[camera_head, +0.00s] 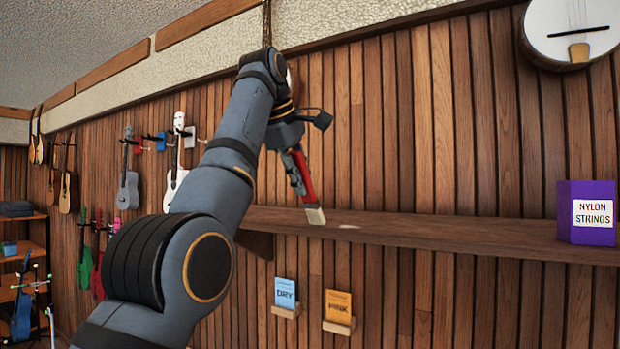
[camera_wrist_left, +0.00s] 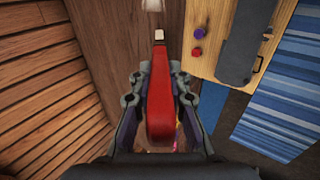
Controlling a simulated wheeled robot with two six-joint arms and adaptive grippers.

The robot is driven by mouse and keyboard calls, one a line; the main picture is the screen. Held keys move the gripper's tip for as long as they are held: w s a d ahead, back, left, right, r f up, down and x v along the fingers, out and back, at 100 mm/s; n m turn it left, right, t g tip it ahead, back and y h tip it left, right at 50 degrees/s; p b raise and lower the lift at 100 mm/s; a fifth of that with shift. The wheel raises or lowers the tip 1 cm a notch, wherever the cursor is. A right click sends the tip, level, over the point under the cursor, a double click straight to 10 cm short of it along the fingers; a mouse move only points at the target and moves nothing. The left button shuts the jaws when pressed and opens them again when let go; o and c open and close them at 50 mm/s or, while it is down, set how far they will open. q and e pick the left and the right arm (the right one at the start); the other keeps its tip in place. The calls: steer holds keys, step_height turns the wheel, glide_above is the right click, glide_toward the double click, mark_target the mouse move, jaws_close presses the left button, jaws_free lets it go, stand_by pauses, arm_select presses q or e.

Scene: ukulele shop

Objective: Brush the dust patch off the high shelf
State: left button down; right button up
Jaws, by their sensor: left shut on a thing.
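The high shelf (camera_head: 440,233) is a long dark wooden board on the slatted wall. A small pale dust patch (camera_head: 349,226) lies on it; it also shows at the top of the left wrist view (camera_wrist_left: 153,5). My left gripper (camera_head: 298,172) is shut on a brush with a red handle (camera_head: 303,178) and pale bristles (camera_head: 316,215). The brush tilts down, its bristle end at the shelf just left of the dust patch. I cannot tell whether the bristles touch the board. The red handle fills the jaws in the left wrist view (camera_wrist_left: 159,95). My right gripper is not in view.
A purple "NYLON STRINGS" box (camera_head: 588,212) stands on the shelf's right part. The shelf between dust and box is clear. A banjo (camera_head: 570,30) hangs above right. Blue (camera_head: 285,293) and orange (camera_head: 338,305) packets sit below the shelf. Ukuleles hang at left.

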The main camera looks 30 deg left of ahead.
arm_select(q)
step_height(320, 180, up, 6)
steer(key=a+p, duration=0.3)
steer(key=p, duration=0.3)
steer(key=shift+p, duration=0.35)
steer(key=shift+d, duration=0.1)
stand_by(0.3)
